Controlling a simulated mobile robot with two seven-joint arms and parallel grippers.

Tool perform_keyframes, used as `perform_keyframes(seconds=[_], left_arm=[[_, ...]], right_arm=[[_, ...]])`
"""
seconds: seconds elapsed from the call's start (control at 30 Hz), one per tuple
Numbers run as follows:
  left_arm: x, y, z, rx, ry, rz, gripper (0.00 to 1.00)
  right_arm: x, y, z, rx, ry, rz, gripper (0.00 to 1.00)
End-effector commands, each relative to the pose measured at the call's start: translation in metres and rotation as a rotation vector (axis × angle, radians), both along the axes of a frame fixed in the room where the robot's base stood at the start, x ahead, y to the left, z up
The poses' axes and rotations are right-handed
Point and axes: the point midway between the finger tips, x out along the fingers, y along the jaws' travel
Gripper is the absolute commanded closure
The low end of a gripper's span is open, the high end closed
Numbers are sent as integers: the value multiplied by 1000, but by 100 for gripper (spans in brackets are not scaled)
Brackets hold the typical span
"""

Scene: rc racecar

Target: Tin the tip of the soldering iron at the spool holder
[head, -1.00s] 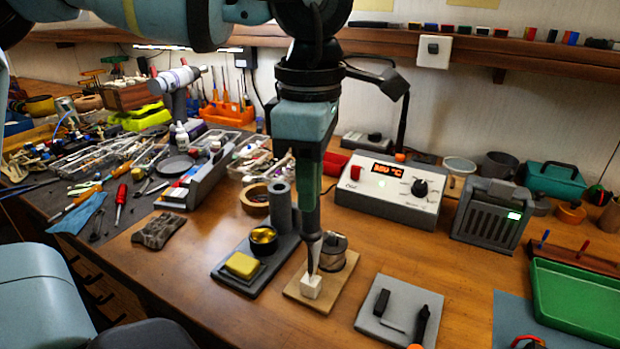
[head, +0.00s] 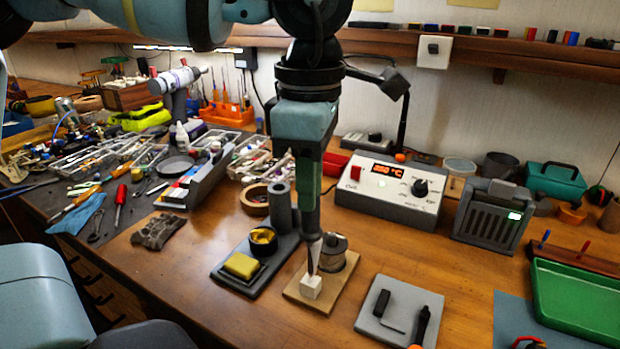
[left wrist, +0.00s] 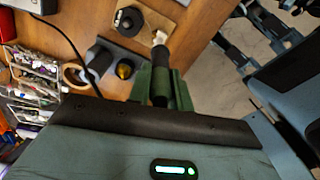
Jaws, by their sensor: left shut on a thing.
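My left gripper (head: 308,185) points straight down and is shut on the soldering iron (head: 313,258). The iron stands upright with its tip down at a small white block (head: 311,288); I cannot tell if the tip touches it. The block sits at the front of the spool holder's wooden base (head: 343,284), beside the grey solder spool (head: 333,251). In the left wrist view, the green fingers (left wrist: 161,88) hold the dark handle, and the white block (left wrist: 159,37) and spool (left wrist: 128,20) show beyond. My right gripper is not in view.
Left of the holder is the iron stand (head: 281,207) with a yellow sponge (head: 242,265) and a brass-wool cup (head: 263,241). A grey pad with small tools (head: 392,338) lies to the right. The soldering station (head: 390,192) and a fume extractor (head: 489,218) stand behind.

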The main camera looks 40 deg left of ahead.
Motion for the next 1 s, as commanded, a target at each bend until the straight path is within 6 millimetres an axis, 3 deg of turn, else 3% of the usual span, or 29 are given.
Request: perform_keyframes(seconds=[1.0], left_arm=[[0, 0, -1, 0, 1, 0, 100]], right_arm=[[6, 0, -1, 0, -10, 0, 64]])
